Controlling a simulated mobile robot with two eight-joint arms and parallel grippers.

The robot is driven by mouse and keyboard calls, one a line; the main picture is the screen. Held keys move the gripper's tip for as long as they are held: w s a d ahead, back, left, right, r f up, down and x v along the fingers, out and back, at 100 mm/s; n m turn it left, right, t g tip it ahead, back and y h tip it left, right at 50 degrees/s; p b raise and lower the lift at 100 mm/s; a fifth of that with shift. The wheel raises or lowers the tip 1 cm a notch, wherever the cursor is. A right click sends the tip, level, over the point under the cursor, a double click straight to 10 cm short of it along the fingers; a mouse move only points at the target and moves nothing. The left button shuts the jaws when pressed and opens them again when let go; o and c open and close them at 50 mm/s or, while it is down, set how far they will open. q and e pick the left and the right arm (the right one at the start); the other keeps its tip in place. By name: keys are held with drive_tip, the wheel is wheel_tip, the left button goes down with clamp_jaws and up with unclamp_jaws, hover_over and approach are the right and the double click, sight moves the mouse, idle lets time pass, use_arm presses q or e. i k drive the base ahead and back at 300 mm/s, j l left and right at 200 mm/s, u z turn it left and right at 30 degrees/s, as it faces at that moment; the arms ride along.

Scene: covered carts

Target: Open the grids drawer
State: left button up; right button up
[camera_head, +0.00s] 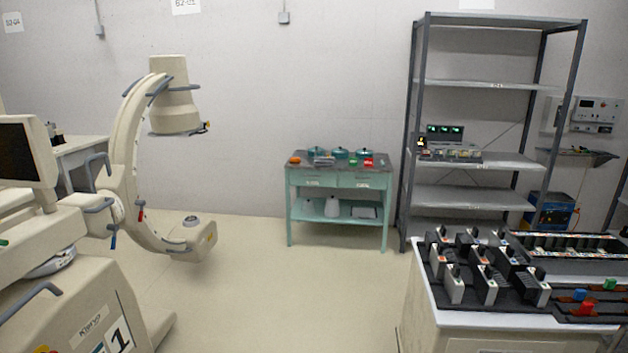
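A teal cart (292,195) stands against the back wall near the middle of the head view. It has two drawers side by side under its top, a left drawer (327,176) and a right drawer (346,178). Both look shut. Each has a small pale label, too small to read, so I cannot tell which one is the grids drawer. Neither of my grippers is in view.
A C-arm machine (128,140) and a console (75,300) fill the left. A grey metal shelf (470,84) stands right of the cart. A white counter (425,318) with several devices is at lower right. The floor (290,300) before the cart is clear.

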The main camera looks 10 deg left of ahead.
sight(304, 178)
drive_tip(key=i, duration=4.15)
drive_tip(key=i+u, duration=0.1)
drive_tip(key=i, duration=0.4)
drive_tip(key=i+l+u, duration=0.15)
drive_tip(key=i, duration=0.4)
drive_tip(key=i+l+u, duration=0.1)
drive_tip(key=i, duration=0.4)
drive_tip(key=i+l+u, duration=0.15)
drive_tip(key=i, duration=0.15)
drive_tip(key=i+u, duration=0.15)
drive_tip(key=i, duration=0.15)
